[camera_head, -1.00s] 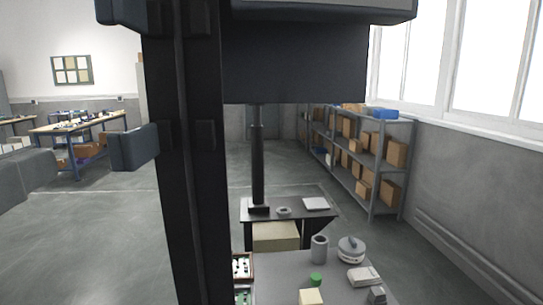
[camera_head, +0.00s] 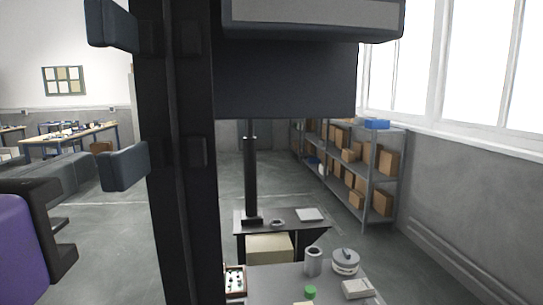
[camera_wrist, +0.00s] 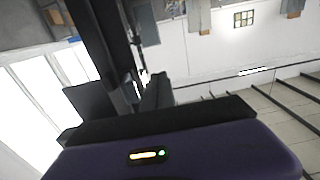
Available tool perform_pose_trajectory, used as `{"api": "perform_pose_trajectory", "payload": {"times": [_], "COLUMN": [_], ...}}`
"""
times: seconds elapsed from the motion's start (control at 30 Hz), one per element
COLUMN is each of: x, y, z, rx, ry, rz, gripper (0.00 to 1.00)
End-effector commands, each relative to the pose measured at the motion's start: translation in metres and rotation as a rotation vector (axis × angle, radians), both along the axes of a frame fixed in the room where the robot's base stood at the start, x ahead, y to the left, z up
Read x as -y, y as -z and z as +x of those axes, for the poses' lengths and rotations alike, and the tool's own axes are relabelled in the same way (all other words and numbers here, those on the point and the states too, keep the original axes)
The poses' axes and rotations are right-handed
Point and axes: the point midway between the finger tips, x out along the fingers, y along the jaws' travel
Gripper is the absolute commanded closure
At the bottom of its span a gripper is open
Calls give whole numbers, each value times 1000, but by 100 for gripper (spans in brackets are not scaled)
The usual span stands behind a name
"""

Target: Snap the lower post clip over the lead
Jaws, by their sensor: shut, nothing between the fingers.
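A tall black post (camera_head: 175,200) fills the middle of the head view. A dark grey lower post clip (camera_head: 124,167) sticks out from its left side, its flap apparently swung open. A similar upper clip (camera_head: 112,25) sticks out above it. A small dark square piece (camera_head: 197,152) sits on the post face level with the lower clip. I cannot make out the lead against the dark post. My gripper (camera_head: 62,243), purple and black, is at the lower left, left of and below the lower clip, apart from it. It looks shut and empty. The wrist view shows its purple housing (camera_wrist: 170,150).
A wide dark panel (camera_head: 285,80) hangs right of the post. A grey bench (camera_head: 270,283) with a green-capped item (camera_head: 310,292), a grey cylinder (camera_head: 313,262) and a round grey device (camera_head: 345,262) stands below. Shelves (camera_head: 370,180) line the right. Open floor lies left of the post.

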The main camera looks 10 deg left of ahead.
Motion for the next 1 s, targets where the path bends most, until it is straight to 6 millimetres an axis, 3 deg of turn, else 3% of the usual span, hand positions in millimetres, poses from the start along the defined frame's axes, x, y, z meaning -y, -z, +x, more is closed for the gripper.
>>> {"api": "perform_pose_trajectory", "payload": {"times": [1.0], "x": [37], "y": [0], "z": [10], "rx": [-1], "ry": [4], "rz": [1], "gripper": [100]}}
